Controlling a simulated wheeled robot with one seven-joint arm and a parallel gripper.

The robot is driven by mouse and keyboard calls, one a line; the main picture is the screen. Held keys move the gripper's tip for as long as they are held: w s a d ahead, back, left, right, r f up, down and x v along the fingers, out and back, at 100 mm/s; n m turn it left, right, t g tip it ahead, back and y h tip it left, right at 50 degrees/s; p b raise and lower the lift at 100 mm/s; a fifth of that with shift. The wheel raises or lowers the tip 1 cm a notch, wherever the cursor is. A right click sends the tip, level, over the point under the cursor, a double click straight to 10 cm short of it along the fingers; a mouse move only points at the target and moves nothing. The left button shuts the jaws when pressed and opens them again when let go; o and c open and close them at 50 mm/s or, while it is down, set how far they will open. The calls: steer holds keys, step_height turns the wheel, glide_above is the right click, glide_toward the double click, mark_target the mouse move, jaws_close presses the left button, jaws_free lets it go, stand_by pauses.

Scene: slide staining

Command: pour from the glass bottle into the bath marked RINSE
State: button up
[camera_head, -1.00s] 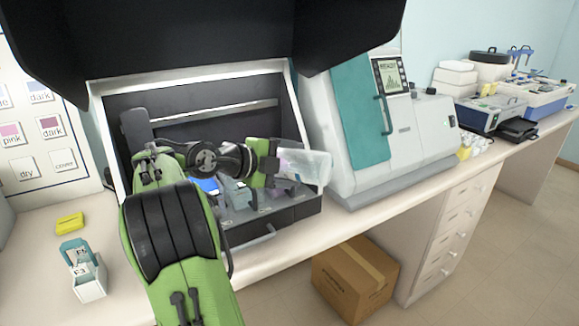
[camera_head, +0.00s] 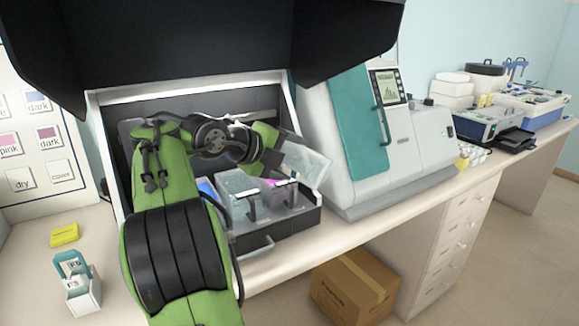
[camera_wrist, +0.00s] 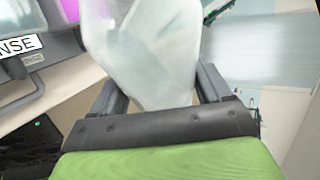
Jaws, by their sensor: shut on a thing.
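The glass bottle (camera_head: 304,164) is pale and translucent. It is tilted in the head view, above the right side of the open cabinet's tray. In the wrist view the bottle (camera_wrist: 150,50) fills the space between the two dark fingers of my gripper (camera_wrist: 162,88), which is shut on it. A label (camera_wrist: 18,45) ending in "NSE" shows at the left of the wrist view, cut off by the frame edge, with magenta beside it. In the head view the right-hand bath (camera_head: 288,197) has some pink in it, beneath the bottle. I cannot read its label there.
A clear bath (camera_head: 238,188) stands left of the pink one, with dark handles in front. The dark cabinet hood hangs above. A white and teal machine (camera_head: 350,130) stands close on the right. A slide holder (camera_head: 77,285) and yellow block (camera_head: 64,235) lie left.

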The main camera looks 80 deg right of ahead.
steer(key=shift+r+m+t, duration=0.45)
steer(key=shift+m+t, duration=0.05)
steer(key=shift+w, duration=0.15)
steer(key=shift+w+d+r+m+t+b, duration=0.15)
steer(key=shift+w+r+m+t+b, duration=0.25)
steer(key=shift+w+m+t+b, duration=0.15)
steer(key=shift+w+d+r+m+t+b, duration=0.15)
steer(key=shift+w+r+m+t+b, duration=0.2)
steer(key=shift+w+m+t+b, duration=0.15)
steer(key=shift+w+d+m+t+h+b, duration=0.2)
steer(key=shift+w+m+t+b, duration=0.2)
steer(key=shift+w+b, duration=0.2)
steer(key=shift+w+d+m+t+h+b, duration=0.15)
steer(key=shift+w+m+t+h+b, duration=0.1)
steer(key=shift+w+t+b, duration=0.35)
steer(key=shift+w+d+r+m, duration=0.1)
steer(key=shift+w+r+m, duration=0.15)
steer(key=shift+w, duration=0.25)
steer(key=w+d+f+m+t+h, duration=0.1)
steer(key=w+d+m+t+h, duration=0.1)
steer(key=w, duration=0.5)
steer(key=shift+w+f+m+t, duration=0.2)
steer(key=shift+f+m+t, duration=0.05)
steer(key=shift+m+t, duration=0.55)
